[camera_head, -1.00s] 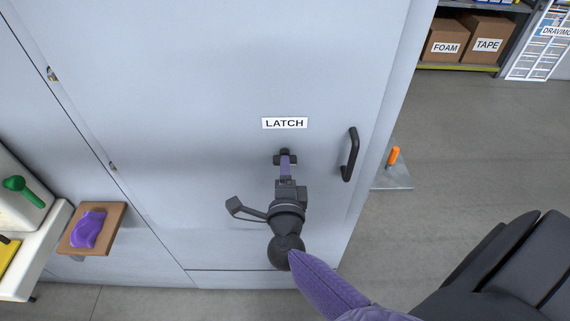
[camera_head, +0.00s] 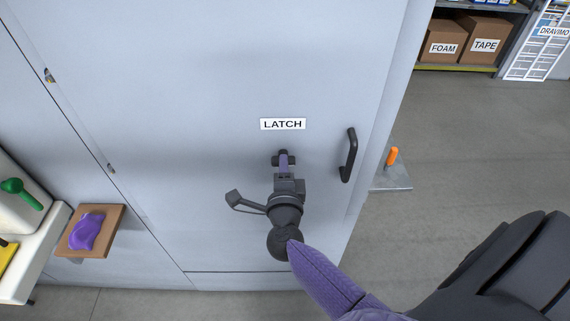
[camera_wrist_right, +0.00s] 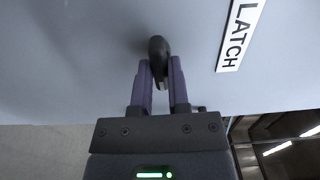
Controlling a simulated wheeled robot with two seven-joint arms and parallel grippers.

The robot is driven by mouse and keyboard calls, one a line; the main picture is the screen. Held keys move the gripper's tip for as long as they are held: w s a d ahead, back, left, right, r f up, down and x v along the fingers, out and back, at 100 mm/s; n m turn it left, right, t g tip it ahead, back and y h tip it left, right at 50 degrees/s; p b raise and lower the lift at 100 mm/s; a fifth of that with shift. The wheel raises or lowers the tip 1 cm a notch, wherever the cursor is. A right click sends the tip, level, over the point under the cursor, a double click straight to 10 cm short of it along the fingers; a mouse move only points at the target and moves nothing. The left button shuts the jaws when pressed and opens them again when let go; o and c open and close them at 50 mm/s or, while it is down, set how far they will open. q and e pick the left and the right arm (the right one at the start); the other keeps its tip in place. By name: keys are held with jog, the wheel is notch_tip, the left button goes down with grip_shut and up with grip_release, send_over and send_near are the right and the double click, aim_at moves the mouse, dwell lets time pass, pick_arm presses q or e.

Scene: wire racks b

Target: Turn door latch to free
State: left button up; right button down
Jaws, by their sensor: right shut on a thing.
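The dark door latch (camera_head: 278,159) sits on the pale grey door (camera_head: 220,70), just below a white LATCH label (camera_head: 283,124). My right gripper (camera_head: 283,165) comes up from below and covers part of the latch. In the right wrist view, the gripper's two purple fingers (camera_wrist_right: 160,85) are shut on the rounded dark latch (camera_wrist_right: 158,48), one on each side. The latch's exact angle is partly hidden by the fingers. My left gripper is not in view.
A black door handle (camera_head: 349,155) is right of the latch. At lower left, a purple item (camera_head: 86,232) lies on a small wooden shelf (camera_head: 108,243). An orange-handled thing (camera_head: 392,157) is beyond the door's right edge. Open floor (camera_head: 460,150) lies to the right.

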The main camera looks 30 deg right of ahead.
jog(key=n+p, duration=0.3)
jog(key=n, duration=0.1)
jog(key=shift+n, duration=0.3)
jog(key=shift+n+p, duration=1.25)
jog(key=shift+n, duration=1.05)
